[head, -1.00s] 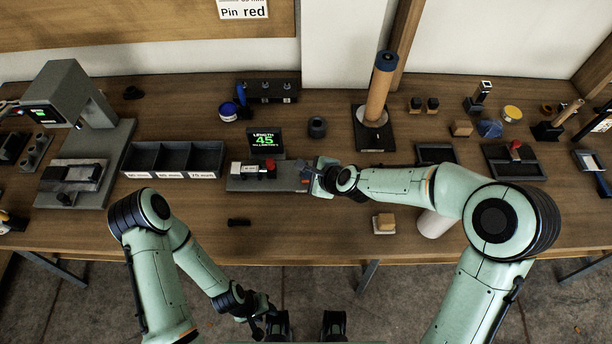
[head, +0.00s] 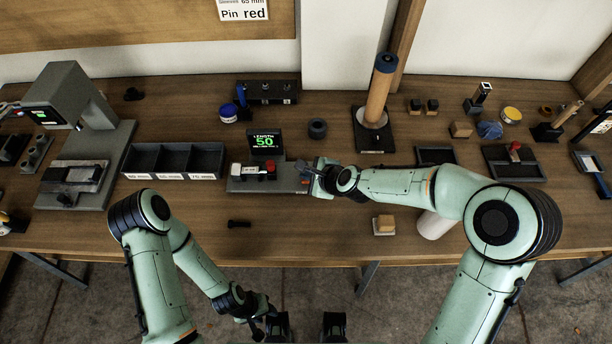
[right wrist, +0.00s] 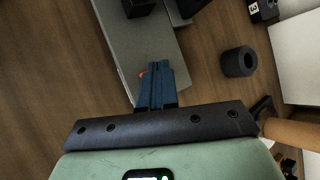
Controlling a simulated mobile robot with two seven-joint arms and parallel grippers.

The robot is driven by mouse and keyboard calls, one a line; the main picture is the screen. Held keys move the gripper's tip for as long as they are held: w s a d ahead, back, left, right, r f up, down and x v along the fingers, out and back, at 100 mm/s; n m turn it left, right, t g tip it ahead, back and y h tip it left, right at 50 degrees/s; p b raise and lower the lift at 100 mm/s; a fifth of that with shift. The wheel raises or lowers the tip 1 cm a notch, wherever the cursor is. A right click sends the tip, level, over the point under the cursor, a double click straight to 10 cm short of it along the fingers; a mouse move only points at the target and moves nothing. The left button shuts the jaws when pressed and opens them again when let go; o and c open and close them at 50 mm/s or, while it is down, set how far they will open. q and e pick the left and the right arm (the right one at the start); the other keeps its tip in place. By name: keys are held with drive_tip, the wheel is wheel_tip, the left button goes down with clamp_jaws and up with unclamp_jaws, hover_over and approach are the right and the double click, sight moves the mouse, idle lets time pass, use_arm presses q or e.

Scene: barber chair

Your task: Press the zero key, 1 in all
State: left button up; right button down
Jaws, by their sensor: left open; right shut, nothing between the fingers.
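The length gauge (head: 250,186) is a grey bench unit with a red knob and a white part on top. Its dark display (head: 265,142) reads LENGTH 50 in green. My right gripper (head: 308,171) is at the unit's right end, shut and empty. In the right wrist view its blue fingers (right wrist: 156,70) are together over the grey base (right wrist: 140,45). A small orange-red spot (right wrist: 142,72) shows beside the fingertips; I cannot tell whether it is the zero key, or whether the fingers touch it. My left gripper (head: 262,318) is open, low before the table.
A three-compartment dark bin (head: 173,176) stands left of the gauge. A black ring (head: 317,128) and a post with a brown roll (head: 379,92) stand behind. A small dark peg (head: 239,223) lies in front. The front strip of table is mostly clear.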

use_arm(q)
drive_tip(key=shift+w+r, duration=0.2)
drive_tip(key=shift+r, duration=0.1)
use_arm(e)
drive_tip(key=shift+r, duration=0.5)
drive_tip(key=shift+w+r+p, duration=0.1)
drive_tip(key=shift+r+p, duration=1.6)
drive_tip(key=shift+r, duration=0.85)
use_arm(q)
drive_tip(key=w+r, duration=0.1)
drive_tip(key=r, duration=0.1)
drive_tip(key=w+r, duration=0.1)
drive_tip(key=shift+w+r, duration=0.1)
drive_tip(key=shift+r, duration=0.25)
use_arm(e)
drive_tip(key=shift+f, duration=0.1)
